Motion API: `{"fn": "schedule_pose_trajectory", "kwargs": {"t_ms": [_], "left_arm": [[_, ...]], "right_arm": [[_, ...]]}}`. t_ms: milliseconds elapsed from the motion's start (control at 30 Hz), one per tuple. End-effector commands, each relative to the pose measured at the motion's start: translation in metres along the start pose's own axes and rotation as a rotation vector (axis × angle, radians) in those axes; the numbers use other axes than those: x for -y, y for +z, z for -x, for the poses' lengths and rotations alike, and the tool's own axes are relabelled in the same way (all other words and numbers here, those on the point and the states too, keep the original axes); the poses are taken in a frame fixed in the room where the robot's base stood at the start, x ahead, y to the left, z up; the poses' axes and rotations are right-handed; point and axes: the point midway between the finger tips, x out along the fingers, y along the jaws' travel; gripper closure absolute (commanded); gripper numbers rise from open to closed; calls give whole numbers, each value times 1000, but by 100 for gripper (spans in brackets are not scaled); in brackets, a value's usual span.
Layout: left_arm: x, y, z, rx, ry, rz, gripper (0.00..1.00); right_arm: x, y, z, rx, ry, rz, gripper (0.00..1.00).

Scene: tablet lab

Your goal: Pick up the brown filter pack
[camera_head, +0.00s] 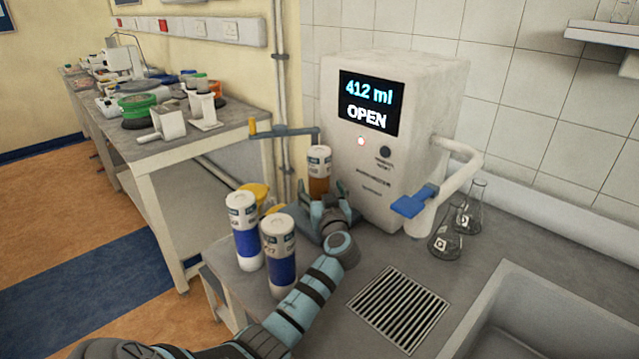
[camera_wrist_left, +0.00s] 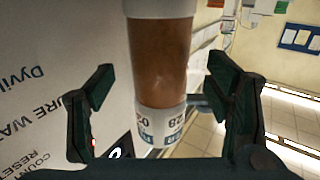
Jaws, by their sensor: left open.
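The brown filter pack (camera_head: 319,186) stands upright against the left side of the white dispenser, below a short pipe with a yellow end. It has a brown clear body and white labelled ends. My left gripper (camera_head: 331,203) is open in front of its lower part. In the left wrist view the pack (camera_wrist_left: 160,62) shows between the two spread fingers of the gripper (camera_wrist_left: 160,82), with a visible gap on each side. The fingers hide the pack's lower end in the head view. My right gripper is not in view.
The white dispenser (camera_head: 432,90) reads "412 ml OPEN" and has a blue lever (camera_head: 414,201). Two blue-and-white packs (camera_head: 243,230) (camera_head: 279,253) stand left of my arm by the bench edge. Glass flasks (camera_head: 446,238), a drain grate (camera_head: 398,308) and a sink (camera_head: 545,320) lie right.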

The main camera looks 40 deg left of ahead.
Motion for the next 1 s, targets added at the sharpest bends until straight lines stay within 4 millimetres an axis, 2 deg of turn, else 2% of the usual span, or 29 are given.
{"fn": "schedule_pose_trajectory", "kwargs": {"t_ms": [100,300,733,1000], "left_arm": [[0,0,-15,0,-1,1,28],[0,0,-16,0,0,1,29],[0,0,-15,0,0,1,98],[0,-3,-15,-2,0,2,98]], "right_arm": [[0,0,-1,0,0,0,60],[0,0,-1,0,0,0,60],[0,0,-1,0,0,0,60],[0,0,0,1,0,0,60]]}}
